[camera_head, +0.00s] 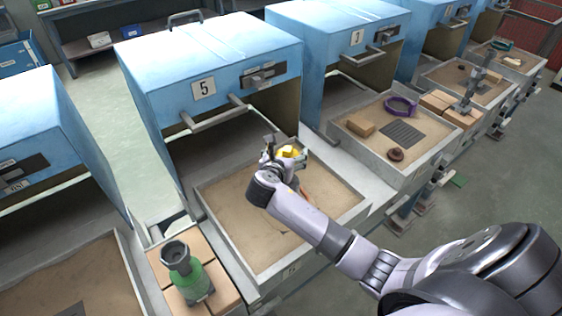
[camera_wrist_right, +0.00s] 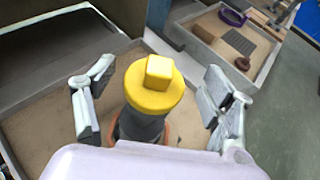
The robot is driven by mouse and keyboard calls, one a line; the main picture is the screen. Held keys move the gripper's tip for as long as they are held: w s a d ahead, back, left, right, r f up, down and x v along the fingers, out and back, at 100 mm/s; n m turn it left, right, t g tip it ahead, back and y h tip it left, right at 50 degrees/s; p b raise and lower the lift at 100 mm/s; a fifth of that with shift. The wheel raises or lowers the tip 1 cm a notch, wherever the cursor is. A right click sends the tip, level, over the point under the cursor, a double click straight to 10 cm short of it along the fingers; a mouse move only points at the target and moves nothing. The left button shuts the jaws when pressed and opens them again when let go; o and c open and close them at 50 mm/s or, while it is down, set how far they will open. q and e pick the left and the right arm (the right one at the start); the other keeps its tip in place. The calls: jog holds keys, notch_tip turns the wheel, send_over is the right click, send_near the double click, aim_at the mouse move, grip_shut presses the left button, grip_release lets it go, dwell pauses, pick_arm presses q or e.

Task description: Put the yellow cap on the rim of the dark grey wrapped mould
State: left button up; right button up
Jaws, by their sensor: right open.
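The yellow cap (camera_head: 289,152) is in front of furnace 5, above the sand tray below its opening. In the right wrist view the yellow cap (camera_wrist_right: 153,92), with its square knob, sits at the top of the dark grey mould (camera_wrist_right: 140,126) and covers its upper end. I cannot tell whether it is fully seated. The mould's lower part is hidden by my wrist. My right gripper (camera_head: 281,149) is open, its fingers (camera_wrist_right: 156,103) on either side of the cap and visibly apart from it. My left gripper is not in view.
The sand tray (camera_head: 232,238) has raised metal rims. Furnace 5 (camera_head: 207,62) stands behind it with a protruding handle. A green bottle-like object (camera_head: 195,279) stands on bricks at front left. Another tray (camera_head: 428,166) to the right holds a purple ring (camera_head: 401,105).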

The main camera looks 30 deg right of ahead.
jog(key=v, duration=0.9)
jog(key=shift+s+a+r+b, duration=0.15)
jog(key=shift+s+a+b, duration=0.15)
jog(key=shift+b, duration=0.1)
